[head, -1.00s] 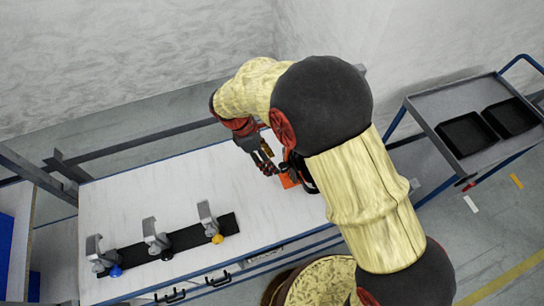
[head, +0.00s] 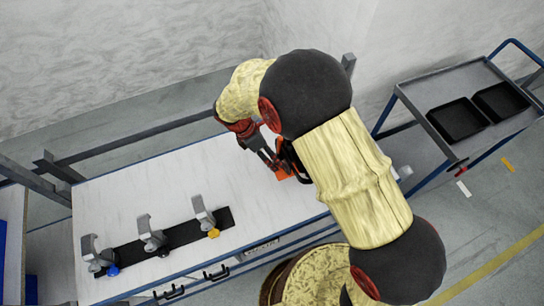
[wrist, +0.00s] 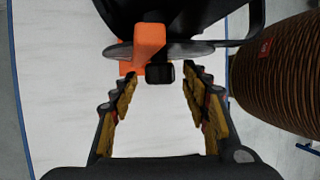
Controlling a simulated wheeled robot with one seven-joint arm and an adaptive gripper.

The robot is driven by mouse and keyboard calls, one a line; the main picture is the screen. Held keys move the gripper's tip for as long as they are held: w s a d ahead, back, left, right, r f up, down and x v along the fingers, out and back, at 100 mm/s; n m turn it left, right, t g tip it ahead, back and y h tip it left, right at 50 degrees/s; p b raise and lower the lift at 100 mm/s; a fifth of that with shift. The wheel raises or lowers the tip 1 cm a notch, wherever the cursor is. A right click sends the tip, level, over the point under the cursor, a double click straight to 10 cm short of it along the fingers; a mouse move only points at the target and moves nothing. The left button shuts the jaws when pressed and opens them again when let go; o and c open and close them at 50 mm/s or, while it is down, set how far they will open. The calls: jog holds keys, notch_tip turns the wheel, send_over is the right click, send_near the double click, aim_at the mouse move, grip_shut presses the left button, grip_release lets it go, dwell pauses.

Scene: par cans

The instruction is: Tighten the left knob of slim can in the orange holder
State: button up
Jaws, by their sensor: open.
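The orange holder (wrist: 149,42) shows in the wrist view at the upper middle, and a small orange part of it (head: 284,174) shows in the head view beside my arm. A black can (wrist: 192,22) with a flat dark disc stands in it, cut off by the top edge. A small black knob (wrist: 160,74) sits at the near side of the holder. My gripper (wrist: 159,82) is open, its fingers on either side of the knob and a little short of it, nothing between them. In the head view my gripper (head: 268,160) is partly hidden by my arm.
Several grey clamps, such as the one with a yellow knob (head: 203,214), stand on a black strip (head: 180,236) at the table's front left. The white tabletop (head: 140,190) is otherwise mostly clear. A cart (head: 440,90) with black trays stands at the right.

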jog(key=shift+f, duration=0.1)
jog(key=shift+c, duration=0.8)
jog(key=c, duration=1)
